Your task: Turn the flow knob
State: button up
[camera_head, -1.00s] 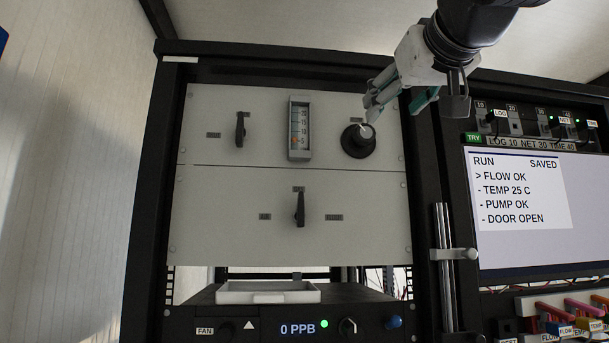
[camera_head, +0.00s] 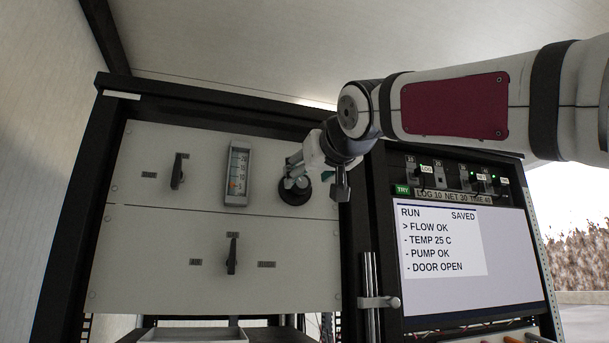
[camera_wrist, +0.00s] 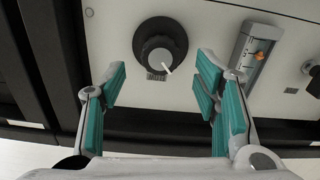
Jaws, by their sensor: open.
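The flow knob (camera_head: 294,190) is a round black dial with a grey cap on the upper grey panel, right of the flow gauge (camera_head: 237,173). In the wrist view the knob (camera_wrist: 160,50) shows whole, with a white pointer line aimed toward the lower right and a small label below it. My gripper (camera_wrist: 160,85) is open, its green-padded fingers spread to the left and right. The knob appears ahead of the fingertips, between them in the picture, with nothing held. In the head view my gripper (camera_head: 298,168) partly covers the knob; contact cannot be told there.
A black lever (camera_head: 178,170) is left of the gauge, and another lever (camera_head: 231,255) is on the lower panel. The black rack frame (camera_head: 355,235) is right of the panel. A screen (camera_head: 460,245) reads FLOW OK. A white tray (camera_head: 193,335) is below.

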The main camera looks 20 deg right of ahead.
aim_at(302, 182)
jog(key=shift+w, duration=1.95)
jog(key=c, duration=1.1)
